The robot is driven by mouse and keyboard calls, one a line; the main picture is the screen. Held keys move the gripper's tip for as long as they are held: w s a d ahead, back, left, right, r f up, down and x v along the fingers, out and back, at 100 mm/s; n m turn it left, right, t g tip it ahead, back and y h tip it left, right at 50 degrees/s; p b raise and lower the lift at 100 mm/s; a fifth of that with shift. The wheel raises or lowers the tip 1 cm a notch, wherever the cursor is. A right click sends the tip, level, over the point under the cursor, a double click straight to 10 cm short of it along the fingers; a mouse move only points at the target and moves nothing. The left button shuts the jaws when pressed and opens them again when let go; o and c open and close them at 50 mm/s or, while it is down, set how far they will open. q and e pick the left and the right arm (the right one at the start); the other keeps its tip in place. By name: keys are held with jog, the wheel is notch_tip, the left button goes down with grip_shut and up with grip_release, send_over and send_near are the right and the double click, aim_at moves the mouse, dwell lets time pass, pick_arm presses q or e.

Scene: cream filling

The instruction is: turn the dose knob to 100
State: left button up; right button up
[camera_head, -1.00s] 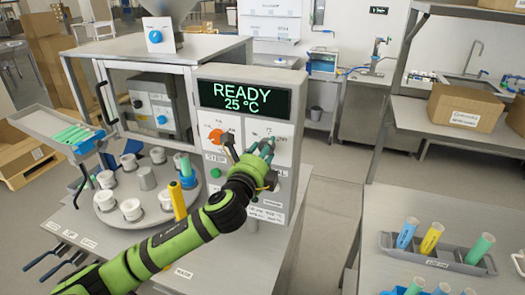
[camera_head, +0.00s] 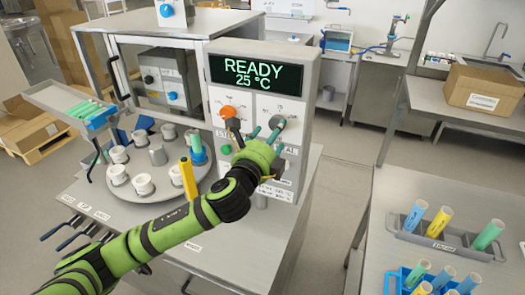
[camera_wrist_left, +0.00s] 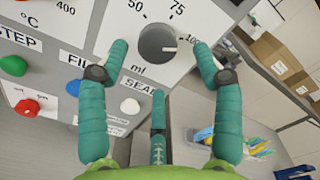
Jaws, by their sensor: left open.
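The dose knob (camera_wrist_left: 155,42) is a dark grey round knob on the machine panel, with an ml scale of 50, 75 and 100 around it. Its white mark points right, toward the 100 label (camera_wrist_left: 194,41), which a fingertip partly covers. It also shows in the head view (camera_head: 277,122). My left gripper (camera_wrist_left: 160,48) is open, with one teal finger on each side of the knob and visible gaps between. In the head view the left gripper (camera_head: 264,132) is in front of the panel. My right gripper is out of view.
The display (camera_head: 257,72) reads READY 25 °C. An orange knob (camera_head: 229,111) and a green button (camera_head: 226,149) are left of the gripper. A turntable (camera_head: 120,186) with white cups stands left. A tube rack (camera_head: 440,242) sits on the right table.

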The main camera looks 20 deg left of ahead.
pick_arm(q)
jog(key=s, duration=0.8)
jog(key=shift+s, duration=0.4)
